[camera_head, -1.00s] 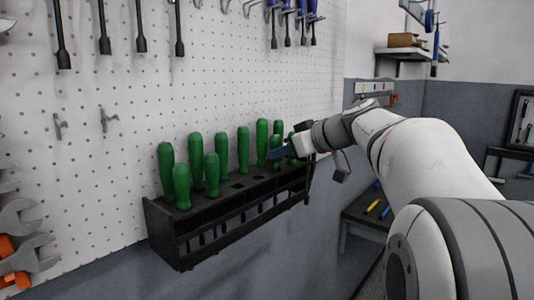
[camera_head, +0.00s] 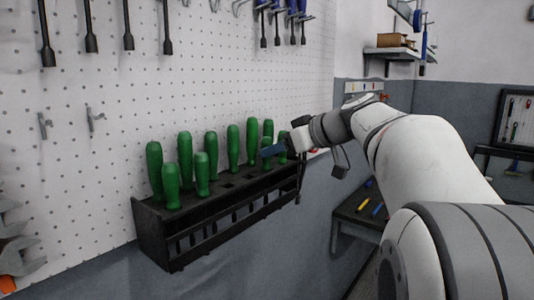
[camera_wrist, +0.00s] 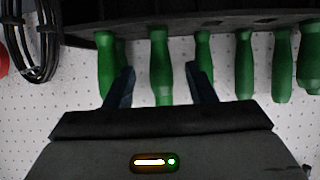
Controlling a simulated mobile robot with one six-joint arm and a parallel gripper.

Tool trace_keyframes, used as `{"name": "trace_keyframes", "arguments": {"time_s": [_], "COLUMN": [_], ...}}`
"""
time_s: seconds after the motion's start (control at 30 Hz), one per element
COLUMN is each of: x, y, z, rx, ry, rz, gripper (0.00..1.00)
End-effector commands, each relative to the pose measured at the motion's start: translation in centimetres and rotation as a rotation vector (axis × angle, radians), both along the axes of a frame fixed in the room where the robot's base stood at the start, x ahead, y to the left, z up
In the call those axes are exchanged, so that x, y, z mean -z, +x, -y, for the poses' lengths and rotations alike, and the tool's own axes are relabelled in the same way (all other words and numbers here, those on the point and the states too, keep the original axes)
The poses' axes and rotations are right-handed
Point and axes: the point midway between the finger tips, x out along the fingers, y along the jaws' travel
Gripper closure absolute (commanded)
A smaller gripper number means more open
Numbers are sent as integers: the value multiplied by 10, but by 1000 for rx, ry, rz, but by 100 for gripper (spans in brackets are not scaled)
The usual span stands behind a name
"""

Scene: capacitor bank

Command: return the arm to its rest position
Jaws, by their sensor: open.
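My white and grey arm reaches in from the right in the head view. My gripper (camera_head: 273,149) has dark blue fingers and is at the right end of the green-handled screwdrivers. In the wrist view my gripper (camera_wrist: 160,85) is open, with one green handle (camera_wrist: 160,55) showing between its two fingers. I cannot tell whether the fingers touch it. The black rack (camera_head: 200,228) is fixed to the pegboard and holds several upright green handles (camera_head: 171,186). The wrist view shows the rack (camera_wrist: 180,22) upside down, along the top.
Dark tools (camera_head: 128,28) and blue-handled tools (camera_head: 291,20) hang on the white pegboard above. Empty hooks (camera_head: 43,125) are at left. A low bench (camera_head: 347,222) with small tools stands beyond the arm. A black cable coil (camera_wrist: 38,45) is by the rack end.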

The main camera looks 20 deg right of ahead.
Motion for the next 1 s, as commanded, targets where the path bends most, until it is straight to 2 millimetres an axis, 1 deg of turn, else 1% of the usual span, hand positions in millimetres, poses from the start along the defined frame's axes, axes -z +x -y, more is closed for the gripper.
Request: {"name": "trace_keyframes", "arguments": {"time_s": [0.03, 0.1, 0.3, 0.47, 0.53, 0.57, 0.67, 0.77, 0.8, 0.87, 0.9, 0.97, 1.0], "x": [-2, -8, -21, -25, -21, -16, 17, 72, 98, 136, 161, 195, 216], "y": [-8, -17, -37, -43, -45, -46, -57, -82, -96, -119, -137, -163, -180], "z": [6, 13, 27, 31, 28, 25, 6, -20, -30, -43, -50, -57, -60], "rx": [4, 5, 3, 1, 4, 8, 44, 117, 156, 221, 265, 333, 376], "ry": [-2, -1, -2, 0, 4, 6, 18, 19, 8, -16, -39, -78, -108], "rz": [3, 3, 2, 0, -16, -36, -157, -348, -430, -542, -608, -688, -730], "gripper": [50, 50, 50, 50, 50, 50, 50, 50, 50, 50, 50, 50, 50]}}
